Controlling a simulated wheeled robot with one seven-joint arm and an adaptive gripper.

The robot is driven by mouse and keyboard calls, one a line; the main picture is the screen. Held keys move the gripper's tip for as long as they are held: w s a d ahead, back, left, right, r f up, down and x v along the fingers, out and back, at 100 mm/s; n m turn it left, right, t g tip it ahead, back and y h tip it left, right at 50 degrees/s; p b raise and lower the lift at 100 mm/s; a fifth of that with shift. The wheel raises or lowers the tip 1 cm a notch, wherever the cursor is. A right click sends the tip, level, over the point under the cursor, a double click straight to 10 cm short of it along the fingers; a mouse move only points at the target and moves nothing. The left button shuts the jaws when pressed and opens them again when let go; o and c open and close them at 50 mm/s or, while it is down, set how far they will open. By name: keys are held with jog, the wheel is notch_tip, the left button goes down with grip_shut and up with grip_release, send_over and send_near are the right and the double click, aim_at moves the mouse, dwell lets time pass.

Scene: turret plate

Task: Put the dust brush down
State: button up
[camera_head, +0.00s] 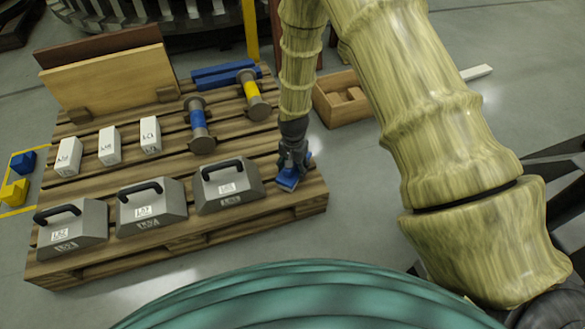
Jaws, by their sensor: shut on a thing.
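My gripper (294,160) is at the right end of the wooden pallet (300,205), pointing down. It is shut on the dust brush (289,180), a small thing whose blue lower part shows just below the fingers. The brush is at the pallet's bare right part, to the right of the nearest grey handled block. From this view I cannot tell whether the brush touches the boards. Its upper part is hidden by my gripper.
Grey blocks with black handles (228,187) stand along the pallet's front. Behind them are white labelled blocks (150,135), a blue-banded spool (199,125), a yellow-banded spool (253,95) and upright boards (108,77). A wooden box (340,108) stands on the floor behind my arm.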

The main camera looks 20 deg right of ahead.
jog(key=o, duration=1.2)
jog(key=shift+c, duration=0.2)
notch_tip(320, 180, up, 12)
jog(key=p, duration=0.6)
jog(key=shift+r, duration=0.15)
jog(key=shift+a, duration=0.1)
